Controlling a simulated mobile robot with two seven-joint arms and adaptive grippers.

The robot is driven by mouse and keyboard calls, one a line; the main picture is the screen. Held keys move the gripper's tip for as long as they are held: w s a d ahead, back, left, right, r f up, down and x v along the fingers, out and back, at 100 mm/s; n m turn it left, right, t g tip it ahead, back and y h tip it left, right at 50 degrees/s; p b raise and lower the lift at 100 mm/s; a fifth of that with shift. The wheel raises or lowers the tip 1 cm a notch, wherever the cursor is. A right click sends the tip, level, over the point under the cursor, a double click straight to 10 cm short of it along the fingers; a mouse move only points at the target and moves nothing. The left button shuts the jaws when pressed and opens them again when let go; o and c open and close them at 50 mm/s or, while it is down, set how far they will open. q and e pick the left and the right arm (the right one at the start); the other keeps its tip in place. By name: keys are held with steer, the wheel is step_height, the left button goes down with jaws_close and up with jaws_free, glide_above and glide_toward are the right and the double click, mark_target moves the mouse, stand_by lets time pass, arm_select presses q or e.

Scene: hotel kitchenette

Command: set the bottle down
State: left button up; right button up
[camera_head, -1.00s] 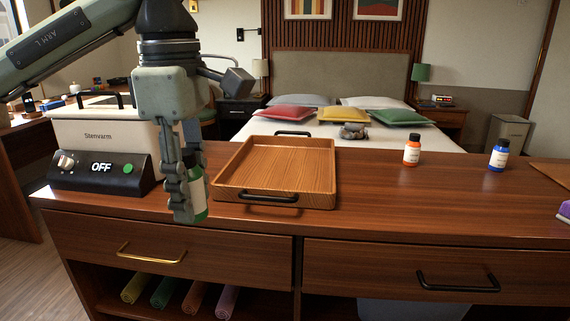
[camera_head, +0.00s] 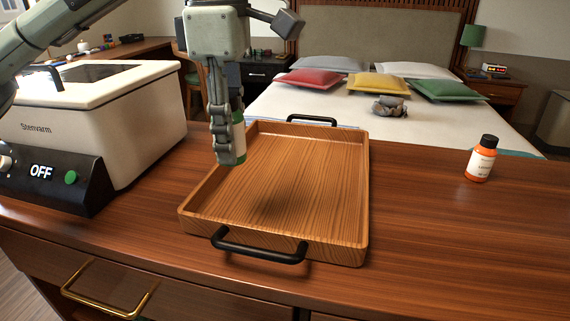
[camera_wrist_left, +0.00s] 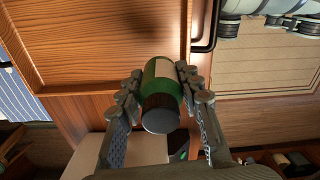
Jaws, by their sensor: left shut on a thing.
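My left gripper (camera_head: 230,158) is shut on a green bottle (camera_head: 238,120), mostly hidden behind the fingers in the head view. In the left wrist view the bottle (camera_wrist_left: 162,90) shows its dark cap, green body and pale label between the two fingers (camera_wrist_left: 160,98). The gripper holds it above the left side of a wooden tray (camera_head: 362,215) with black handles. The tray is empty, with a dark shadow on its floor. An orange bottle (camera_head: 482,160) with a black cap stands upright on the counter, right of the tray.
A white Stenvarm appliance (camera_head: 110,110) with an OFF display stands left of the tray. The counter (camera_head: 440,240) is clear right of the tray up to the orange bottle. A bed with cushions (camera_head: 316,79) lies behind the counter.

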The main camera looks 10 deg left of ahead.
arm_select(q)
steer(key=w+d+f, duration=0.1)
steer(key=w+f, duration=0.1)
steer(key=w, duration=0.1)
steer(key=w+d+f, duration=0.1)
steer(key=w, duration=0.2)
steer(key=w+d+f, duration=0.1)
steer(key=w+f, duration=0.1)
steer(key=w, duration=0.1)
steer(key=shift+f, duration=2.45)
arm_select(e)
steer(key=shift+w, duration=0.25)
arm_select(q)
steer(key=shift+f, duration=0.1)
arm_select(e)
steer(key=shift+s+f, duration=0.1)
steer(key=shift+s, duration=0.1)
arm_select(q)
steer(key=o, duration=1.1)
arm_select(e)
steer(key=shift+r, duration=0.45)
arm_select(q)
steer(key=shift+o, duration=0.2)
